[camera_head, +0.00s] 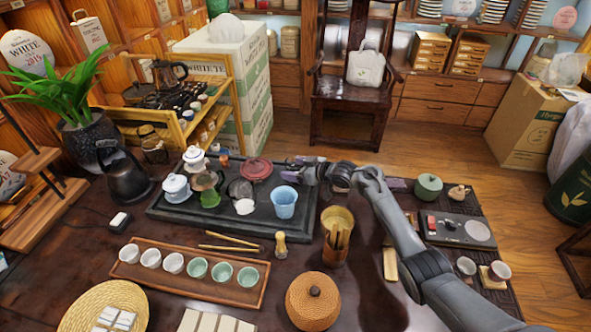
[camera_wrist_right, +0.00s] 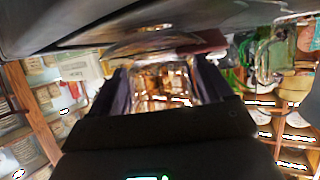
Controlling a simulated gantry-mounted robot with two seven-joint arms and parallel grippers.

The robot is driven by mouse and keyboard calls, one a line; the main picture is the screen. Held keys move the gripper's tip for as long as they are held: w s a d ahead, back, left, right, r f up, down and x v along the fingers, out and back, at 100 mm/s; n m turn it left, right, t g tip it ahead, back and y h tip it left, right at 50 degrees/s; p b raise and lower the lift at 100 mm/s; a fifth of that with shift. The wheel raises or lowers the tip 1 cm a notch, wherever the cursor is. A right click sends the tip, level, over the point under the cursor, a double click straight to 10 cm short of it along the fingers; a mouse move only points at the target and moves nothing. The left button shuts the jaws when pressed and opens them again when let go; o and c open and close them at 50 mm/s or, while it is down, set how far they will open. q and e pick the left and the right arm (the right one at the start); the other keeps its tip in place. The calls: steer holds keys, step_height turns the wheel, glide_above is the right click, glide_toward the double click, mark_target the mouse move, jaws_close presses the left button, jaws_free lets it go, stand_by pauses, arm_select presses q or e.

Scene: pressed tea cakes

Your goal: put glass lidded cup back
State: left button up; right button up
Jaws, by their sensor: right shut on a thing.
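My right gripper (camera_head: 296,169) reaches in from the right over the back right part of the dark tea tray (camera_head: 170,212). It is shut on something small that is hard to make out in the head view. In the right wrist view a see-through, glassy shape, apparently the glass lidded cup (camera_wrist_right: 165,84), shows between the two dark fingers (camera_wrist_right: 163,92). The room shows through it, and its lid cannot be told clearly. A light blue cup (camera_head: 284,203) stands on the tray just in front of the gripper. My left gripper is not in view.
A wooden tray (camera_head: 190,291) of small cups lies in front. A tool holder (camera_head: 335,250) stands right of centre.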

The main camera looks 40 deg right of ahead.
steer(key=shift+f, duration=0.1)
steer(key=shift+f, duration=0.3)
steer(key=o, duration=0.8)
steer(key=shift+o, duration=1.4)
steer(key=shift+r, duration=0.6)
steer(key=p+v, duration=0.4)
steer(key=v, duration=0.8)
steer(key=shift+f, duration=0.15)
